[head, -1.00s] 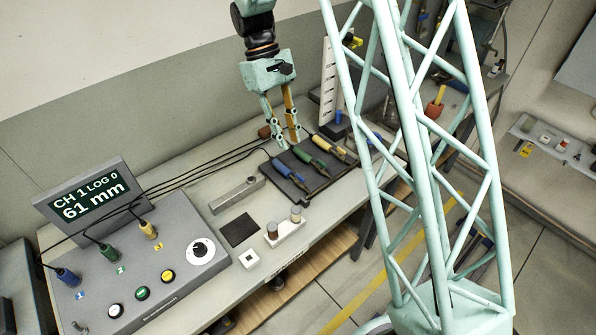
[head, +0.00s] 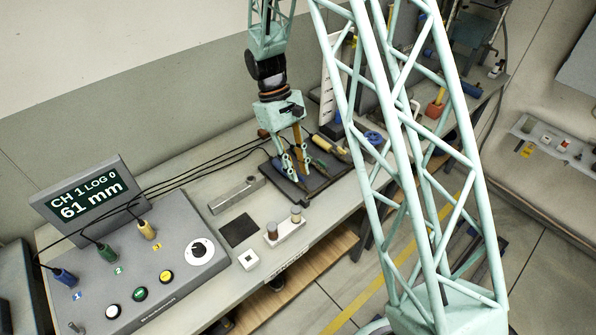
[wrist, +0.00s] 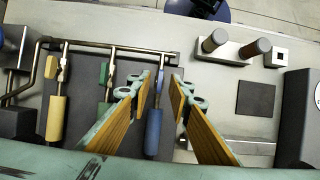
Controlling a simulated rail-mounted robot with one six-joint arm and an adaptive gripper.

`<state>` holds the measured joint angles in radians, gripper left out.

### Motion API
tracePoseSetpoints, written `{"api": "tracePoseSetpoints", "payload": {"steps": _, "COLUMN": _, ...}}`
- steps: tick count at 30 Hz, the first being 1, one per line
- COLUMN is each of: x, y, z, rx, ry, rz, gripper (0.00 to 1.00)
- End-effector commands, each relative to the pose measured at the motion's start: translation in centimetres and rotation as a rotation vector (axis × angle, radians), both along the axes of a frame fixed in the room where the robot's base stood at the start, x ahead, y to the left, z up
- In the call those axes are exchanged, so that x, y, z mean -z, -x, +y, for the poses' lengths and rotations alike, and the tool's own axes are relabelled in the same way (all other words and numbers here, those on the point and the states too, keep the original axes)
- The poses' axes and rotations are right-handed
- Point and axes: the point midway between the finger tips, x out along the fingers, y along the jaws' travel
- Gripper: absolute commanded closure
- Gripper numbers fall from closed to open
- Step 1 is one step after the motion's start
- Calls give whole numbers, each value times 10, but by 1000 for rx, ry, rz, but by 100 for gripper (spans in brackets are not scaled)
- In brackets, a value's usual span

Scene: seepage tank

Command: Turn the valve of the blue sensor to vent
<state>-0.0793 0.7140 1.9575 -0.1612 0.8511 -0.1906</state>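The blue sensor (wrist: 153,130) lies on a dark tray (wrist: 126,143), in a row with the green sensor (wrist: 103,112) and the yellow sensor (wrist: 57,118). A thin pipe runs along their far ends in the wrist view. In the head view my gripper (head: 294,166) is low over the tray, covering much of the blue sensor.
The console (head: 140,270) at left reads CH 1, LOG 0, 61 mm, with a dial (head: 199,250) and plugged cables.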

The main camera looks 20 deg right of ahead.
Motion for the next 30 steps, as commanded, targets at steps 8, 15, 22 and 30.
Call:
{"api": "tracePoseSetpoints", "payload": {"steps": 8, "x": 6, "y": 3, "z": -1, "rx": 0, "ry": 0, "rz": 0, "gripper": 81}}
{"api": "tracePoseSetpoints", "payload": {"steps": 15, "x": 6, "y": 2, "z": -1, "rx": 0, "ry": 0, "rz": 0, "gripper": 86}}
{"api": "tracePoseSetpoints", "payload": {"steps": 22, "x": 6, "y": 2, "z": -1, "rx": 0, "ry": 0, "rz": 0, "gripper": 100}}
{"api": "tracePoseSetpoints", "payload": {"steps": 30, "x": 6, "y": 2, "z": -1, "rx": 15, "ry": 0, "rz": 0, "gripper": 100}}
